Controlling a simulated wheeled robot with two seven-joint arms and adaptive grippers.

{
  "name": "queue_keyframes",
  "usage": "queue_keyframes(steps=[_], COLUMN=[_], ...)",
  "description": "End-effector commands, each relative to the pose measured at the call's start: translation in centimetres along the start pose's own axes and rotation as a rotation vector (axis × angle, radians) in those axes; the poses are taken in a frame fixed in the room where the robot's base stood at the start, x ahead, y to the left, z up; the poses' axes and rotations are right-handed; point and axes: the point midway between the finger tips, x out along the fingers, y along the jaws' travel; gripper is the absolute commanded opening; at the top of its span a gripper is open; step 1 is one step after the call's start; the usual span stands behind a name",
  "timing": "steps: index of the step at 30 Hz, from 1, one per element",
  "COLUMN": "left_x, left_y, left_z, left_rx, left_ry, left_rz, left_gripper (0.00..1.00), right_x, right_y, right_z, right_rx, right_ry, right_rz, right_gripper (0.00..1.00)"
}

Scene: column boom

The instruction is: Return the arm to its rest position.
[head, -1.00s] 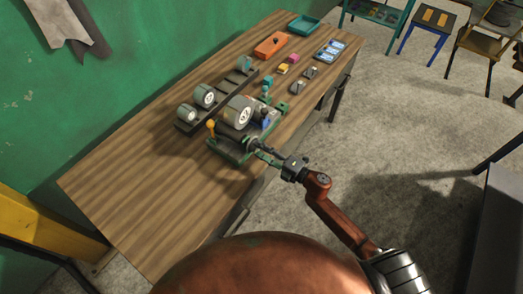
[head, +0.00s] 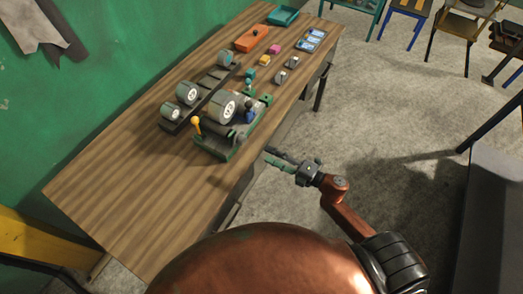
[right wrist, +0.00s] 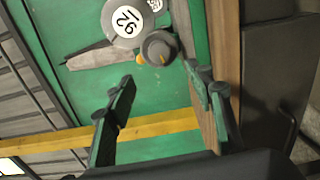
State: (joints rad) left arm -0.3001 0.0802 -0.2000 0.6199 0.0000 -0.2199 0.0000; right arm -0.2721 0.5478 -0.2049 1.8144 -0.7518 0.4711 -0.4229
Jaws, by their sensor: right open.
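My right arm comes in from the lower right in the head view. Its gripper (head: 277,158) is out past the front edge of the wooden table (head: 110,200), over the floor. The gripper is open and empty, apart from the green-based machine (head: 222,130) on the table. In the right wrist view, the two green fingers (right wrist: 160,88) stand wide apart with nothing between them. A grey round part (right wrist: 126,20) with a white number label shows beyond the fingers. My left gripper is not in view.
A dark rack with grey rolls (head: 186,93) stands behind the machine. An orange box (head: 251,39), a teal tray (head: 283,15) and blue cards (head: 311,40) lie toward the table's far end. A dark grey block (head: 490,220) stands at right. The floor between is clear.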

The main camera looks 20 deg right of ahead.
Motion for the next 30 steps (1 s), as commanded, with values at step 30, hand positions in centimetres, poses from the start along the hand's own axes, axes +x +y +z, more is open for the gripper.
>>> queue_keyframes(steps=[30], left_x=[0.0], left_y=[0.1], left_z=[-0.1], left_rx=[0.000], left_ry=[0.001], left_rz=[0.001], left_gripper=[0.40], right_x=[-3.3], right_y=[-9.6], right_z=[5.1], right_rx=[0.248], right_ry=[-0.201], right_rz=[-0.101], right_gripper=[0.48])
